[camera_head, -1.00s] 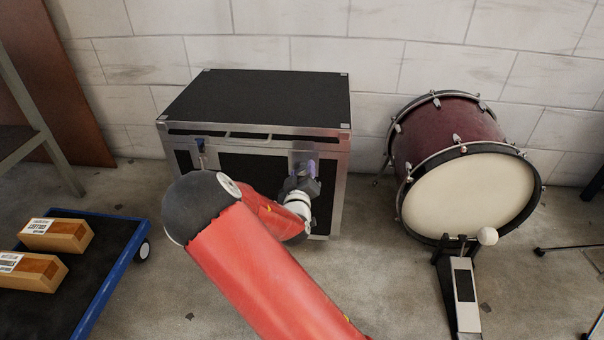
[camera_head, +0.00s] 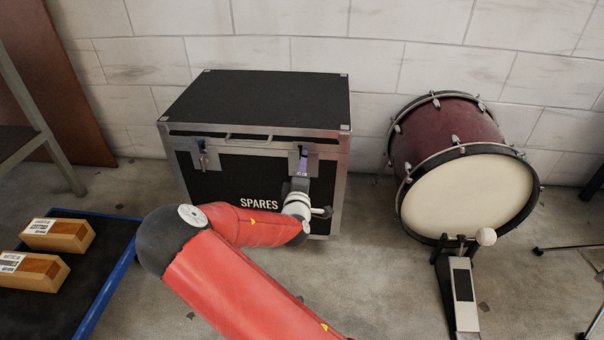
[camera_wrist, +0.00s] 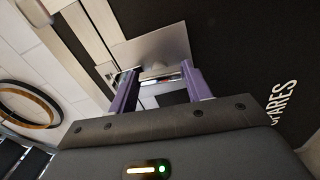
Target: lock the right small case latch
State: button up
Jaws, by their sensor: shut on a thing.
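The black case (camera_head: 260,100) with silver edges and "SPARES" on its front stands against the wall, its lid down. The right latch (camera_head: 303,151) is on the upper right of its front, mostly hidden by my gripper (camera_head: 301,168). In the wrist view, my gripper's purple fingers (camera_wrist: 157,84) stand on either side of a small metal latch piece (camera_wrist: 158,74) below a grey plate (camera_wrist: 158,44); my gripper is shut on it. Whether the latch is hooked cannot be told. The left latch (camera_head: 202,157) shows on the front's left side.
A maroon bass drum (camera_head: 465,190) with a pedal (camera_head: 464,290) stands right of the case. A blue-edged cart (camera_head: 100,292) with wooden blocks (camera_head: 57,235) is at the left.

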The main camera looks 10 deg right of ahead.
jog(key=shift+f+n, duration=0.1)
jog(key=shift+n, duration=0.3)
jog(key=o, duration=1)
jog(key=v, duration=0.8)
jog(key=shift+d, duration=0.1)
